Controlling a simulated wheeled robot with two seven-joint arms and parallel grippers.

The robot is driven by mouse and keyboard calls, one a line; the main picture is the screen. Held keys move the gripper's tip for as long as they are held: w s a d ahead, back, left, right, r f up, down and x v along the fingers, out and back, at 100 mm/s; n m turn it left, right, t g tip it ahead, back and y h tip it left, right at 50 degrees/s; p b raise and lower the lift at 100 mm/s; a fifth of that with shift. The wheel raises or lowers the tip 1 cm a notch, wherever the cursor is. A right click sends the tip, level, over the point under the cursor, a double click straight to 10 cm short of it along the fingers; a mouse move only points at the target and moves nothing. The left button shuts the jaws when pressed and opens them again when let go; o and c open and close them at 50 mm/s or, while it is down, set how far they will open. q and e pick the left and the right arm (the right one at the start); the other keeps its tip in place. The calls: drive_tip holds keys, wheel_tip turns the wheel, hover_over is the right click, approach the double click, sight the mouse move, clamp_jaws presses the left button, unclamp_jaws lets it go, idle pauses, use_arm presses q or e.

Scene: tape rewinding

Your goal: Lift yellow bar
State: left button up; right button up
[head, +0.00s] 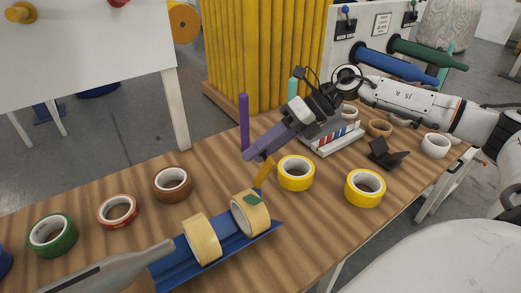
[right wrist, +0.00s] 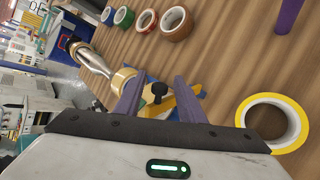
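The yellow bar (head: 264,173) is a short slanted piece beside the right-hand tan tape roll (head: 250,213) on the blue holder (head: 262,236). My right gripper (head: 257,157) has purple fingers pointing down at the bar's upper end. In the right wrist view, the two fingers (right wrist: 160,101) stand apart. The yellow bar (right wrist: 187,104) and a black knob (right wrist: 160,91) show between and behind them; I cannot tell whether a finger touches the bar. My left gripper does not show.
A grey bottle-shaped piece (head: 112,270) lies left of the holder. Two yellow tape rolls, (head: 296,173) and (head: 365,188), lie to the right. A purple peg (head: 244,122) stands behind. Brown, red and green rolls lie left. Bare wood (head: 312,232) lies in front.

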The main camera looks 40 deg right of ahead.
drive_tip(key=shift+d+r, duration=0.1)
drive_tip(key=b+v, duration=0.2)
drive_tip(key=v, duration=0.8)
drive_tip(key=shift+s, duration=0.1)
idle(0.4)
